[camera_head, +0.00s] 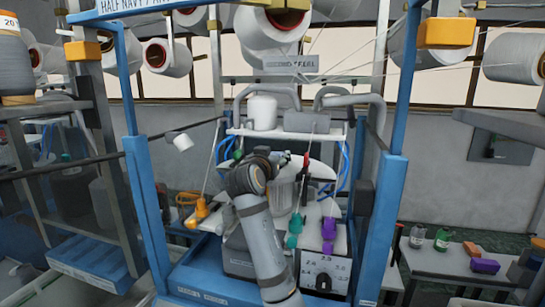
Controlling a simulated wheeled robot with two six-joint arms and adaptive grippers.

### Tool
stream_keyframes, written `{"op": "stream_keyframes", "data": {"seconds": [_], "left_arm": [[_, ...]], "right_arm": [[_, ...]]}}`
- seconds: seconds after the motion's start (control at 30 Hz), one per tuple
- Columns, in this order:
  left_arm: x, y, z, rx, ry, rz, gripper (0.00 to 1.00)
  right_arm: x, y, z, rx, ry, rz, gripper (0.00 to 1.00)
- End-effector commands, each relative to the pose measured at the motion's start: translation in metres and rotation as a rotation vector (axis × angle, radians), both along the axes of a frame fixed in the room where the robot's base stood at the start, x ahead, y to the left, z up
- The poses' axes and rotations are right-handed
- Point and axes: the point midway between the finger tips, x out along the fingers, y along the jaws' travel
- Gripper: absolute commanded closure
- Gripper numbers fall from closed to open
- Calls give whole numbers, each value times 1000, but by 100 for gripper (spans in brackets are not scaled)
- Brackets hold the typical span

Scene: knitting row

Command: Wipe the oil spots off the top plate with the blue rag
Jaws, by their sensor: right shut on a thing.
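My right gripper (292,161) is in front of the machine's middle, just below the white top plate (240,132). Its arm rises from the bottom centre. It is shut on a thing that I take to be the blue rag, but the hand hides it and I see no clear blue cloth. My left gripper is not in view.
Blue frame posts (384,205) flank the machine. Thin rods carry orange (201,211), teal (294,226) and purple (328,229) pieces near the gripper. A dial box (325,274) stands below. Yarn cones (272,25) hang above. A bench (440,258) holds small items at right.

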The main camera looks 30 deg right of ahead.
Motion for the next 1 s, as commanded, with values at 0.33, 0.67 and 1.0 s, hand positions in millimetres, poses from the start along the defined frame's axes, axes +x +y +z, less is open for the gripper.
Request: {"op": "stream_keyframes", "data": {"seconds": [0.33, 0.67, 1.0], "left_arm": [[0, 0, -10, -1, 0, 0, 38], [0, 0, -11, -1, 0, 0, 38], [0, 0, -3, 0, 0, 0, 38]], "right_arm": [[-20, 26, -5, 3, 0, 4, 68], [-26, 31, -5, 2, 6, 0, 68], [-4, 5, -3, 0, 6, -1, 68]]}}
